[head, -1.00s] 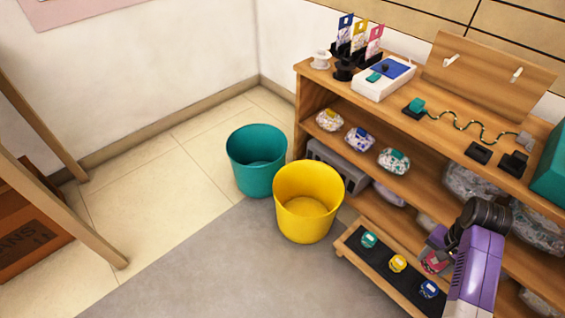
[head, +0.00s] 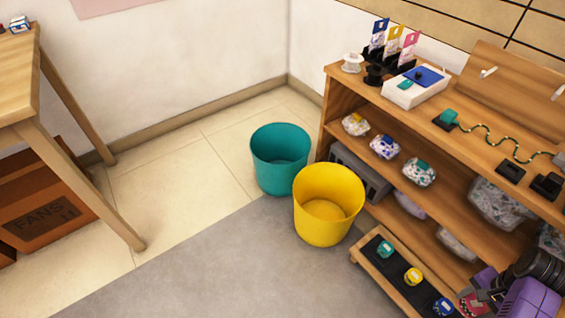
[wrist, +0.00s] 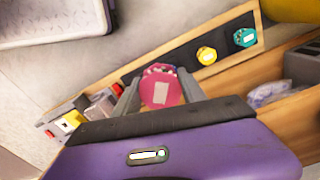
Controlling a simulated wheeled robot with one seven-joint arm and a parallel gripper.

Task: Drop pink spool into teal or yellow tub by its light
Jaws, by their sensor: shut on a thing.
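The pink spool (wrist: 161,90) is between the two fingers of my gripper (wrist: 160,95) in the wrist view, its round face with a pale label toward the camera. In the head view the pink spool (head: 472,305) shows at the lower right, beside my purple gripper (head: 486,297), partly cut by the picture edge. The teal tub (head: 279,160) stands on the floor by the shelf, upright, and looks empty. The yellow tub (head: 328,205) stands in front of it, also upright and empty. I cannot make out a lit light on either tub.
A low shelf tray (head: 377,270) holds teal, yellow and blue spools near my gripper. The wooden shelf (head: 335,105) is right of the tubs, with a white box (head: 416,88) on top. A wooden table (head: 18,85) stands left. The grey mat (head: 210,270) is clear.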

